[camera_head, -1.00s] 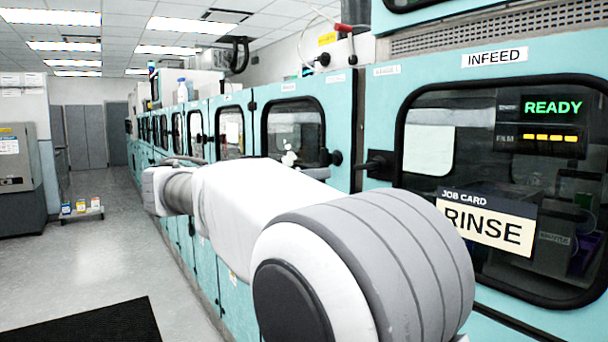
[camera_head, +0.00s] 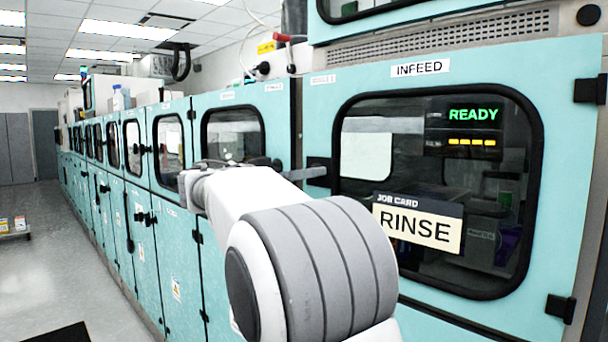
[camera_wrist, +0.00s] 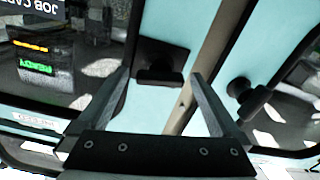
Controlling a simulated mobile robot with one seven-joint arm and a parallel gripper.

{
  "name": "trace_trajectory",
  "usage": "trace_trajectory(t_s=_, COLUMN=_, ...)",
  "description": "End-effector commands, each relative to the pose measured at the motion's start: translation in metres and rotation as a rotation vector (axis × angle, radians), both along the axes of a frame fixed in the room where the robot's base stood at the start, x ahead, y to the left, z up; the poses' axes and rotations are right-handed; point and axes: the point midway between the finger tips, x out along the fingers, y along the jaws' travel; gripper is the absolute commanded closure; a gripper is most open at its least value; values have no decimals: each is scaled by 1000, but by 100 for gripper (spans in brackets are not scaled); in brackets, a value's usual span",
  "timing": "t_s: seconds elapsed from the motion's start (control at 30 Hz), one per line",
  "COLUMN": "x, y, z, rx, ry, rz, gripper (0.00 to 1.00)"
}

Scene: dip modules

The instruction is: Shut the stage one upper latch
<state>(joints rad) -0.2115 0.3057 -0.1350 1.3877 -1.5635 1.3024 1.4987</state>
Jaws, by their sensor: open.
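A black latch (camera_wrist: 160,58) sits on the turquoise door edge beside the infeed window and also shows at that window's left in the head view (camera_head: 318,163). A second black latch (camera_wrist: 247,97) is on the neighbouring door, right in the wrist view. The stage labels are too small to tell which is stage one upper. My gripper (camera_wrist: 161,78) is open and empty. Its fingers point at the door, with the infeed-side latch in the gap between them; I cannot tell if they touch it. In the head view one finger shows (camera_head: 303,173); my arm hides the rest.
The infeed door (camera_head: 560,190) looks flush and carries a RINSE job card (camera_head: 415,228). A row of turquoise cabinets (camera_head: 130,200) runs back to the left. The floor (camera_head: 60,265) at left is open, with a low cart (camera_head: 14,228) and a dark mat (camera_head: 55,335).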

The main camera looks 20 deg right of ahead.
Motion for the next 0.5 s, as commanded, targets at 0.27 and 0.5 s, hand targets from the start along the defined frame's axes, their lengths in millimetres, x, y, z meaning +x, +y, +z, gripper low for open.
trace_trajectory(t_s=0.27, x=5, y=-15, z=0, rx=-1, ry=1, rz=-1, gripper=0)
trace_trajectory(t_s=0.5, x=5, y=-14, z=0, rx=0, ry=1, rz=0, gripper=7)
